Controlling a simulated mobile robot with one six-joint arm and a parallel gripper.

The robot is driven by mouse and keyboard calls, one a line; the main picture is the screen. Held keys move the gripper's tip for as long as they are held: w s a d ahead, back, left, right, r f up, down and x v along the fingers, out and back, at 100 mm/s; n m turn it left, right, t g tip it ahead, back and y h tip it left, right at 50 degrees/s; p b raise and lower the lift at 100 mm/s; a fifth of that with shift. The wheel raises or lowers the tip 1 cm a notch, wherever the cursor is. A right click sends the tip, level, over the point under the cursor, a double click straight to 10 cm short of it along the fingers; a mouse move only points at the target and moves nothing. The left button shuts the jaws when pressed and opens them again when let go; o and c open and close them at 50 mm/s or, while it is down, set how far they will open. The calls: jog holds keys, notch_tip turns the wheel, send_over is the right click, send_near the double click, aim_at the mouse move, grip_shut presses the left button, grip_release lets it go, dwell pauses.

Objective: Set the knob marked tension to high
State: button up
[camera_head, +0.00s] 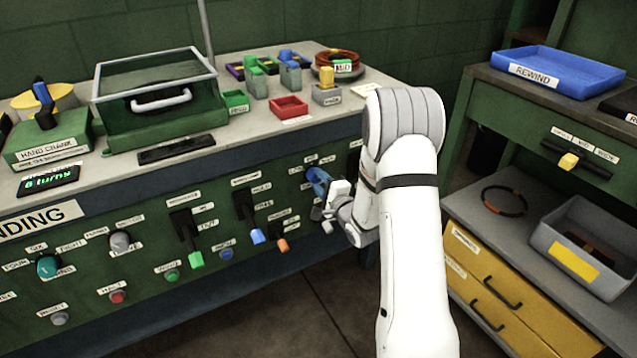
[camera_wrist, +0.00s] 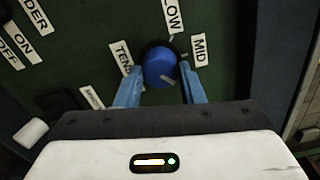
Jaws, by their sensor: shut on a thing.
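The tension knob (camera_wrist: 158,64) is round and blue, set in a dark ring on the green panel, and shows in the wrist view between my two blue fingers. The label "TENSION" (camera_wrist: 124,58) is partly hidden at its left. The labels "LOW" (camera_wrist: 173,16) and "MID" (camera_wrist: 199,48) stand above and to its right. No "HIGH" label shows; my gripper covers the area below. A pale mark lies on the knob's lower right edge. My gripper (camera_wrist: 161,70) is shut on the knob.
Left of my gripper are a blue-handled lever (camera_head: 251,222), a green-handled lever (camera_head: 191,243) and several buttons. Above is the bench top with a red tray (camera_head: 289,107) and a green case (camera_head: 160,115). A shelf unit with a blue tray (camera_head: 560,71) stands right.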

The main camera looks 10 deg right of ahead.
jog(key=o, duration=1)
jog(key=p+v, duration=0.1)
jog(key=v, duration=0.6)
jog(key=shift+s+d, duration=0.15)
jog(key=shift+s, duration=0.2)
jog(key=s+d+r+n+g+h+p, duration=0.1)
jog(key=s+r+n+g+h+p, duration=0.25)
jog(key=r+p, duration=0.45)
jog(key=s+r+n+g+h+p, duration=0.3)
jog(key=r+n+g+p, duration=0.15)
jog(key=r, duration=0.75)
jog(key=s+a+r+n+g+p, duration=0.2)
jog(key=s+r, duration=0.5)
jog(key=s, duration=0.4)
jog(key=s+a+r+n+g+p, duration=0.2)
jog(key=s+r+n+g+p, duration=0.2)
jog(key=s, duration=0.8)
notch_tip(320, 180, up, 4)
jog(key=n+y+p, duration=0.1)
jog(key=n+p, duration=0.1)
jog(key=p, duration=0.1)
jog(key=shift+n+g+p, duration=0.3)
jog(key=shift+p, duration=0.05)
